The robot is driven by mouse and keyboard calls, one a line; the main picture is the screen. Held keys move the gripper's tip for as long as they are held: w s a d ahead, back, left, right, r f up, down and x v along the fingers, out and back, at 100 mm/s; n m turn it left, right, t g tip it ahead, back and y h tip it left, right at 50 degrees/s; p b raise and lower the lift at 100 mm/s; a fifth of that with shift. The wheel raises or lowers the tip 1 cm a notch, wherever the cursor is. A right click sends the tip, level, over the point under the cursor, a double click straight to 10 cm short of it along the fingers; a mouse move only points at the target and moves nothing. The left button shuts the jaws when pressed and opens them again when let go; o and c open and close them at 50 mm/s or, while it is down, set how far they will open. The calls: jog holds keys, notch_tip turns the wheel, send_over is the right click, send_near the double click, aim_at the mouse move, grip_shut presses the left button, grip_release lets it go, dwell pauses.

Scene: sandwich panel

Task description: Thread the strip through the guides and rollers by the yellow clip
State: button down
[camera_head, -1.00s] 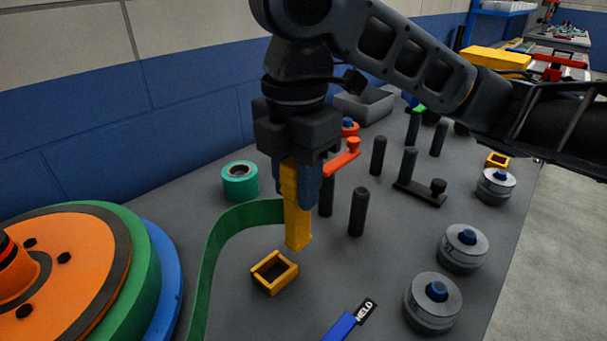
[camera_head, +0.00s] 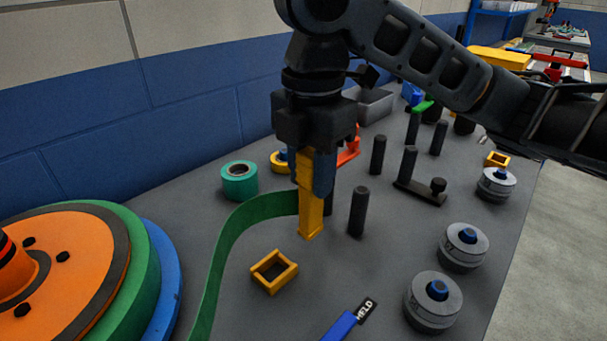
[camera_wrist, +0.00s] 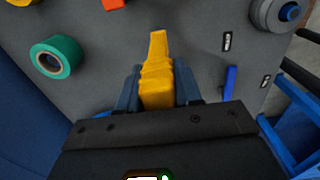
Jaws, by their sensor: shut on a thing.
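My gripper (camera_head: 318,178) is shut on the yellow clip (camera_head: 311,212), which hangs upright below the fingers. The clip also shows between the fingers in the wrist view (camera_wrist: 157,80). The green strip (camera_head: 232,232) runs from the reel (camera_head: 127,270) at the left and curves up to the clip. Black guide posts stand just right of the clip, one in front (camera_head: 358,212) and one partly hidden behind it. More posts (camera_head: 378,155) stand farther back. Grey rollers with blue hubs (camera_head: 462,248) stand at the right.
A yellow square frame (camera_head: 273,272) lies in front of the clip. A teal tape roll (camera_head: 239,181) stands behind the strip. A black bar with a knob (camera_head: 420,192), a red lever (camera_head: 349,150) and a grey bin (camera_head: 372,106) are farther back. A blue piece (camera_head: 340,327) lies at the front.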

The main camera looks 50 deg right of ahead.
jog(key=shift+d, duration=3)
